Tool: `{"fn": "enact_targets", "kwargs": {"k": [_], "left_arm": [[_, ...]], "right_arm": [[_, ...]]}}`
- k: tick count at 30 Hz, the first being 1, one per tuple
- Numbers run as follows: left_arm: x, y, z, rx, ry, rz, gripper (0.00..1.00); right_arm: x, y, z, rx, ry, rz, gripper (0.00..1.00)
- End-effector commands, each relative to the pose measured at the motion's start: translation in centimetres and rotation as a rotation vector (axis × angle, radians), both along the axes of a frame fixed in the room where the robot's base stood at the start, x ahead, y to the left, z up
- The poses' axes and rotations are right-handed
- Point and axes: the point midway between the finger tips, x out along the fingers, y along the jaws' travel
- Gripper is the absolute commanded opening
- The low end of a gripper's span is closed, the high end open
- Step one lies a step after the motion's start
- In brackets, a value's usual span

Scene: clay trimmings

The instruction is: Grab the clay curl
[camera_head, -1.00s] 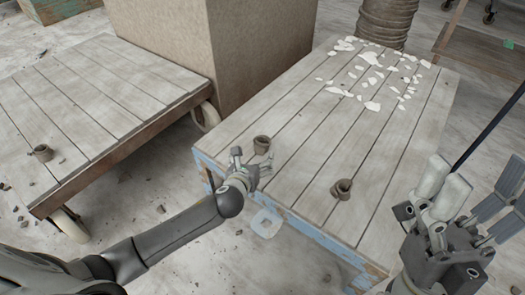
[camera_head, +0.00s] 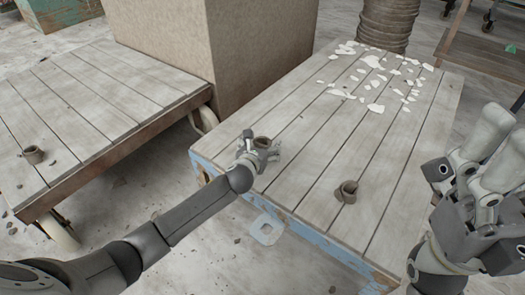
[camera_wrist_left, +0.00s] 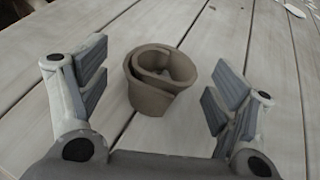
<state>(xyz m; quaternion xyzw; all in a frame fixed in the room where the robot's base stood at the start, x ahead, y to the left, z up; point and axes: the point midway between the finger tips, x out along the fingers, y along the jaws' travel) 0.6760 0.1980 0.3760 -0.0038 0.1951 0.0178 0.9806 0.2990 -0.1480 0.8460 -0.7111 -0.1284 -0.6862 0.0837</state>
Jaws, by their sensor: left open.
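A brown clay curl (camera_head: 262,143) stands on the right cart's planks (camera_head: 300,165), near its left front corner. In the left wrist view the curl (camera_wrist_left: 160,80) is a rolled strip standing on end, ahead of and between the open fingers. My left gripper (camera_head: 259,150) is open beside the curl, and partly hides it in the head view.
White shards (camera_head: 375,85) lie scattered over the far end of the right cart. A large beige block (camera_head: 255,50) stands behind, between the carts. A ribbed brown column (camera_head: 386,22) stands at the back.

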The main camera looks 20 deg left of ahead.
Motion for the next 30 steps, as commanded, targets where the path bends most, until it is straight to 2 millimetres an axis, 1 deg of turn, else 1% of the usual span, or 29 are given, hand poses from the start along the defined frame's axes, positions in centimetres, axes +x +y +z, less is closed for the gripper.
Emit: {"fn": "enact_targets", "kwargs": {"k": [1,6,14,15,27,30], "left_arm": [[0.6,0.0,-0.6,0.0,-0.002,0.001,0.83],[1.6,0.1,-0.8,0.0,0.0,0.001,0.83],[1.7,0.1,-0.7,0.001,0.001,0.001,0.83],[1.7,0.1,-0.7,0.001,0.001,0.001,0.82],[1.7,0.1,-0.8,0.0,0.001,0.001,0.31],[1.7,0.1,-0.7,0.0,0.0,0.0,0.3]], "right_arm": [[-0.1,0.0,-0.1,0.0,-0.017,-0.001,0.76],[-0.2,0.1,0.5,-0.002,-0.04,-0.002,0.76],[-0.3,0.1,0.7,-0.004,-0.042,-0.002,0.76],[-0.3,0.1,0.7,-0.004,-0.042,-0.002,0.76],[-0.3,0.1,0.7,-0.004,-0.042,-0.002,0.76],[-0.3,0.1,0.7,-0.004,-0.042,-0.002,0.76]]}}
